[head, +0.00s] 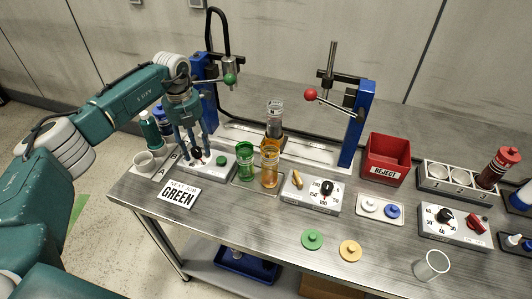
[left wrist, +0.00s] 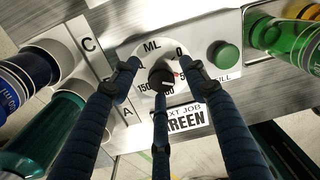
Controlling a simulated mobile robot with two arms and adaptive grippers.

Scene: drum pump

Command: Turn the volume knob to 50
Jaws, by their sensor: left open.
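The volume knob (left wrist: 160,76) is a small black knob on a white round dial (left wrist: 140,50) marked ML. The 0 is at its upper right, a partly hidden 50 at its right and 150 at its lower left. A small red mark shows near the 50. The knob's pointer direction is hard to tell. In the head view the knob (head: 196,154) is partly hidden by my fingers. My left gripper (head: 198,150) points down over it, three fingers spread around the knob (left wrist: 158,82), open; contact cannot be told. My right gripper is not in view.
A green button (left wrist: 226,55) sits beside the dial. A "NEXT JOB GREEN" card (head: 178,194) lies in front. Green (head: 246,163) and amber (head: 269,164) containers stand to the right. Bottles and a holder (head: 145,161) crowd the left. Another dial panel (head: 310,194) stands farther right.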

